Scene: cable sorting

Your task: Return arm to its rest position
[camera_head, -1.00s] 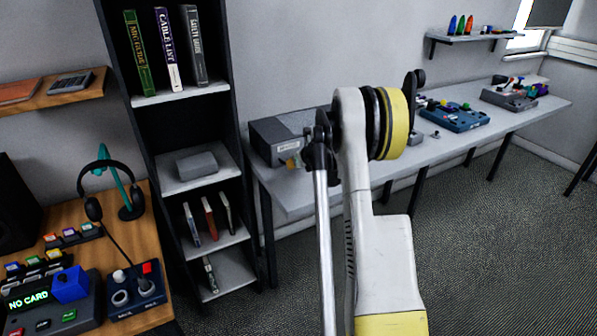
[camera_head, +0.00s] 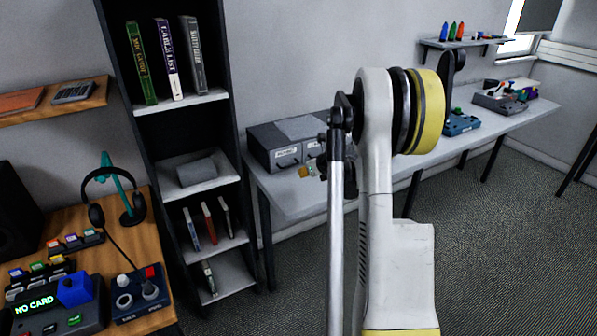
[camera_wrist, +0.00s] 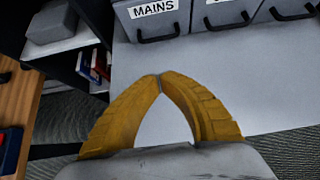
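My white arm (camera_head: 378,160) with its yellow-banded joint stands upright in the middle of the head view, raised in front of the grey wall table (camera_head: 285,198). My gripper (camera_wrist: 159,77) shows in the wrist view with its two yellow fingers meeting at the tips. Nothing shows between them except the light table top below. In the head view only a small yellow part of the gripper (camera_head: 306,171) shows beside the grey drawer unit (camera_head: 270,155); the rest is hidden behind the arm.
The drawer unit, one drawer labelled MAINS (camera_wrist: 153,12), stands just beyond the fingertips. A dark shelf with books (camera_head: 168,60) stands left of the table. A wooden desk (camera_head: 160,215) with headphones and control boxes is at the lower left. Open carpet lies at the right.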

